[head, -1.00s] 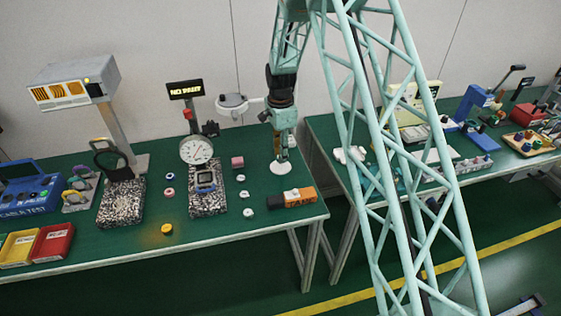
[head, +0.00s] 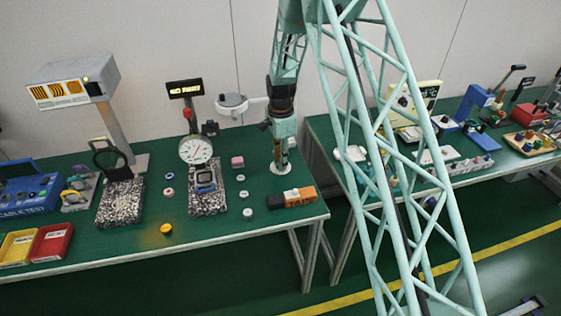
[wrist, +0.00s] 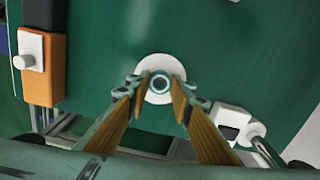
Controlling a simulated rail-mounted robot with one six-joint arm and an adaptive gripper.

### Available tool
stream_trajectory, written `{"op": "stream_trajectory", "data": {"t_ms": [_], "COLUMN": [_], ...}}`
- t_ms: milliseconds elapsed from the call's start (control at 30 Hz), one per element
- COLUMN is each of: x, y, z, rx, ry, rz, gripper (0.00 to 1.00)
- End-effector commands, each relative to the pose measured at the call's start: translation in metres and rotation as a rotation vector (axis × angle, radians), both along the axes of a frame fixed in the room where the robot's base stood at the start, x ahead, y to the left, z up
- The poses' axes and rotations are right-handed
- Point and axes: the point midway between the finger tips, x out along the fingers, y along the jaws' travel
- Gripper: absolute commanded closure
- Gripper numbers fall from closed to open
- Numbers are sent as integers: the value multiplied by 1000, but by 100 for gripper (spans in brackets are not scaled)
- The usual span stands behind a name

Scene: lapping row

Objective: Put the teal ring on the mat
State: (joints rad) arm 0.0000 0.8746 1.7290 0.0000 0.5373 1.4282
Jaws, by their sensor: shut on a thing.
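My gripper (wrist: 160,86) is shut on a small teal ring (wrist: 160,83) with a dark centre. The ring is held between the fingertips over a flat white round disc (wrist: 158,62) on the green bench. Whether the ring touches the disc cannot be told. In the head view my gripper (head: 280,166) points down at the same white disc (head: 281,171) near the bench's right end; the ring cannot be made out there. I cannot tell if this disc is the mat.
An orange and black block (head: 292,197) lies just in front of the disc; it also shows at the left in the wrist view (wrist: 42,75). A dial gauge (head: 196,152) stands on a speckled plate to the left. A gap separates the two benches.

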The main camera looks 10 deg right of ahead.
Motion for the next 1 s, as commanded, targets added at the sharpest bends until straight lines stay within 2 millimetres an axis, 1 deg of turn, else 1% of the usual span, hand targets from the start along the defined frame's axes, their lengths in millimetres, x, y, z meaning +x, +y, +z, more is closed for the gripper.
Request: {"op": "stream_trajectory", "data": {"t_ms": [33,167,467,633,867,1000], "x": [0,0,0,0,1,1], "y": [0,0,0,0,0,0], "z": [0,0,0,4,22,41], "rx": [0,0,0,0,0,0], "ry": [0,0,0,0,-2,-2], "rz": [0,0,0,0,0,0], "gripper": [77,66,66,66,66,66]}}
